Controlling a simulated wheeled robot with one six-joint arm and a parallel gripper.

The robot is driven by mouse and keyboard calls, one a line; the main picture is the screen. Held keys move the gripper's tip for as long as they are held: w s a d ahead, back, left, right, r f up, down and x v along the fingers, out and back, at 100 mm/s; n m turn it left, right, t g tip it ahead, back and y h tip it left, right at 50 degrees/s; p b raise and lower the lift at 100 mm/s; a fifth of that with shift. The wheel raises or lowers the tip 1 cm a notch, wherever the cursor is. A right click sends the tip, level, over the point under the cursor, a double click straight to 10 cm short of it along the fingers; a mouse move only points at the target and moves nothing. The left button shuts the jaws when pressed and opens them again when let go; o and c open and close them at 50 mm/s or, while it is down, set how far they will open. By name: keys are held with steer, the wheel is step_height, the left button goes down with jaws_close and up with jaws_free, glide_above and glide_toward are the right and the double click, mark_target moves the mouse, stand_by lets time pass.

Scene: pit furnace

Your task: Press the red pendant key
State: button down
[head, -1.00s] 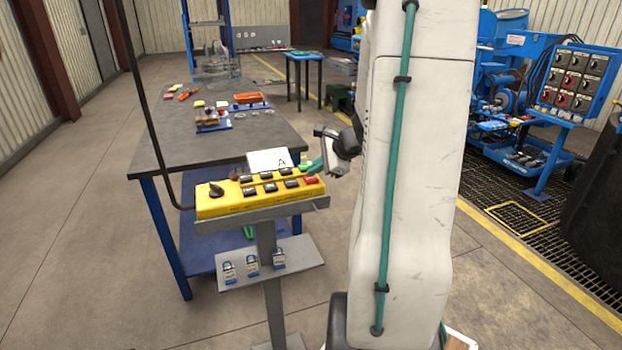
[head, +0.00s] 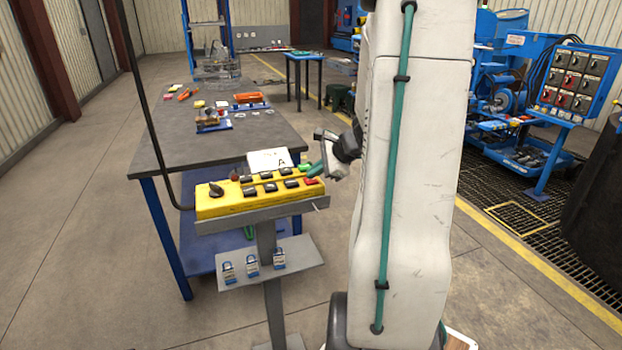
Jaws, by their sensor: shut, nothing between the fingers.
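The yellow pendant (head: 235,207) lies on a grey stand, with rows of black keys on its top. The red pendant key (head: 311,182) is at its right end. The tips appear at or just above the key's back edge. I cannot tell whether they touch it. The key's far side is partly hidden by the fingertips.
A white card marked A (head: 268,161) stands behind the pendant. A black knob (head: 215,190) is at its left end. A workbench (head: 200,150) with small parts stands behind, and a hanging cable passes at the left.

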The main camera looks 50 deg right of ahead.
mark_target(315, 180)
steer(key=shift+r, duration=0.85)
steer(key=shift+r, duration=2.5)
